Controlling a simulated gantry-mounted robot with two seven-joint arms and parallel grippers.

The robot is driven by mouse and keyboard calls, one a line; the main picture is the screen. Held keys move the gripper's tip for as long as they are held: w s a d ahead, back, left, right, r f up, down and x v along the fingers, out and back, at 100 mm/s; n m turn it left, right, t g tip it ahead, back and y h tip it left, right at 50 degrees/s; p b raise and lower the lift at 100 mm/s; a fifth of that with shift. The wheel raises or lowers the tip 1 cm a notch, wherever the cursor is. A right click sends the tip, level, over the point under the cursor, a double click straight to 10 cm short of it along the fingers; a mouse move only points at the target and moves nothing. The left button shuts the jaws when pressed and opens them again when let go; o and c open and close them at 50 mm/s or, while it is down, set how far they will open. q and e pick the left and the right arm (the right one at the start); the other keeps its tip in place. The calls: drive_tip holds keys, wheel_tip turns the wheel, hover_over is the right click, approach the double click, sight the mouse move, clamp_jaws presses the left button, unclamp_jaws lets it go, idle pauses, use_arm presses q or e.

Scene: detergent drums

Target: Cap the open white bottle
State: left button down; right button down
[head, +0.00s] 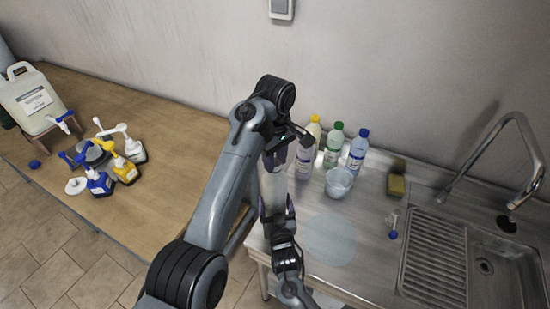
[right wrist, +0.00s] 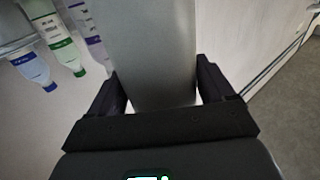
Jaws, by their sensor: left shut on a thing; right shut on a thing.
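The white bottle (head: 272,188) stands upright over the near left part of the steel counter. Its body also fills the middle of the right wrist view (right wrist: 152,50). My right gripper (head: 276,213) is shut around the lower part of the bottle, one finger on each side. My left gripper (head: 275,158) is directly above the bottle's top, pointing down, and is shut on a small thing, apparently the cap. The cap and the bottle's mouth are hidden by the fingers, so I cannot tell whether they touch.
Bottles with yellow (head: 314,129), green (head: 333,146) and blue (head: 357,151) caps stand behind, with a clear bowl (head: 339,182) close by. A sponge (head: 396,185) and sink (head: 487,265) are right. Pump bottles (head: 124,168) stand on the wooden table left.

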use_arm(q)
drive_tip(key=m, duration=0.5)
drive_tip(key=shift+m, duration=0.3)
drive_tip(key=m, duration=0.4)
drive_tip(key=c, duration=0.8)
unclamp_jaws()
drive_tip(key=shift+o, duration=0.2)
drive_tip(key=shift+r, duration=2.2)
drive_tip(key=shift+c, duration=0.2)
